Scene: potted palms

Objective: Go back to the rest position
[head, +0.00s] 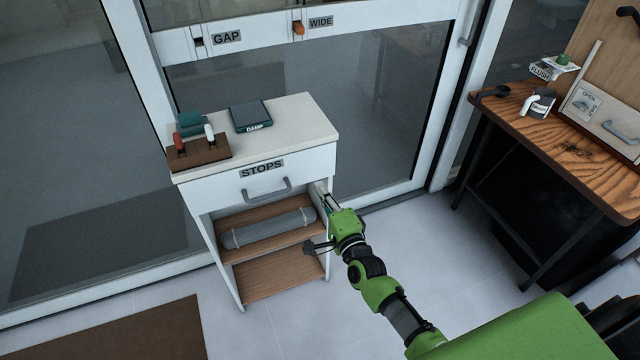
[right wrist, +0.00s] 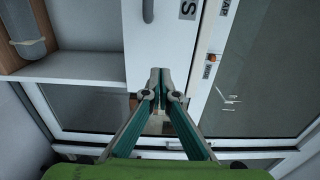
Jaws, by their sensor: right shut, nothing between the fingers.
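My right gripper (head: 327,197) reaches in from the lower right in the head view. It is at the right front of a white cabinet (head: 317,155), just below and right of the drawer marked STOPS. In the right wrist view its two fingers (right wrist: 161,75) meet at the tips, with nothing between them. The cabinet's white drawer front (right wrist: 137,40) is right behind the fingertips in that view; I cannot tell whether they touch it. The drawer handle (head: 266,190) is left of the gripper and free of it. My left gripper is not in view.
A grey roll (head: 268,228) lies on the cabinet's open shelf. A block with red and white handles (head: 198,153) and a DAMP pad (head: 251,116) are on top. A wooden workbench (head: 560,135) stands at right. Glass doors are behind. Floor is clear between cabinet and workbench.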

